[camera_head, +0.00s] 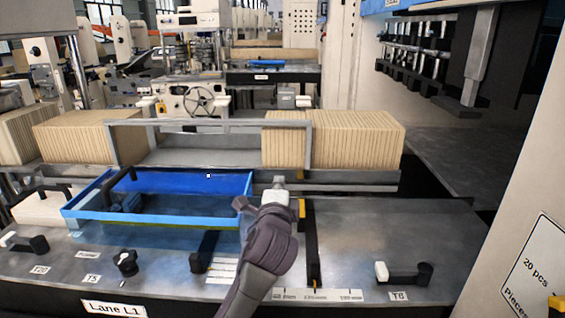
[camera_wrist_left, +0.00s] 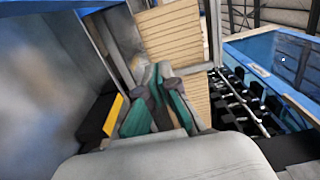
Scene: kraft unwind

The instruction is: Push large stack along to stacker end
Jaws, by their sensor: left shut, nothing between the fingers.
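A large stack of tan kraft sheets (camera_head: 355,137) stands upright on the right part of the conveyor rail, behind a grey frame (camera_head: 210,125). Another tan stack (camera_head: 75,138) stands at the left end of that frame. My left gripper (camera_head: 277,190) is at the near side of the rail, in front of and below the right stack. It looks apart from the stack in the head view. In the left wrist view my left gripper (camera_wrist_left: 158,95) is shut and empty, its fingers pointing toward tan sheets (camera_wrist_left: 172,42). Contact cannot be told. My right gripper is not in view.
A blue-rimmed tray (camera_head: 155,221) lies on the metal table (camera_head: 440,225) left of my arm. A black bar (camera_head: 312,245) stands just right of it. A dark machine bed (camera_head: 455,160) lies right of the stack. A third stack (camera_head: 14,138) is at far left.

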